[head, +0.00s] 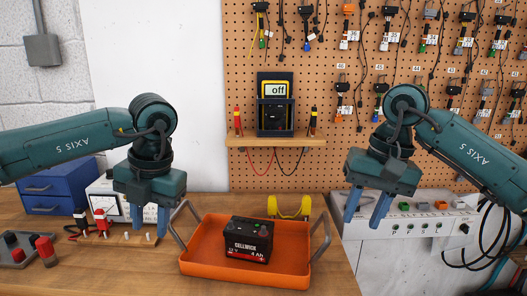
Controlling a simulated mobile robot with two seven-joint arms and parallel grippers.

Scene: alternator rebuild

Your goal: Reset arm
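My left gripper (149,216) is above the left part of the bench, beside the left side of the orange tray, with its blue fingers pointing down and apart. My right gripper (365,212) hangs to the right of the tray, in front of the grey-white test panel. Its blue fingers are spread apart and empty. Both arms come in from the sides with bent wrists, apart from each other.
An orange tray (195,262) with grey handles holds a black battery (249,240). Behind it is a yellow holder (289,208). A multimeter reading "off" (276,103) stands on a pegboard shelf (275,141). Blue drawers (58,187), a gauge box and red-black clamps (101,222) occupy the left.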

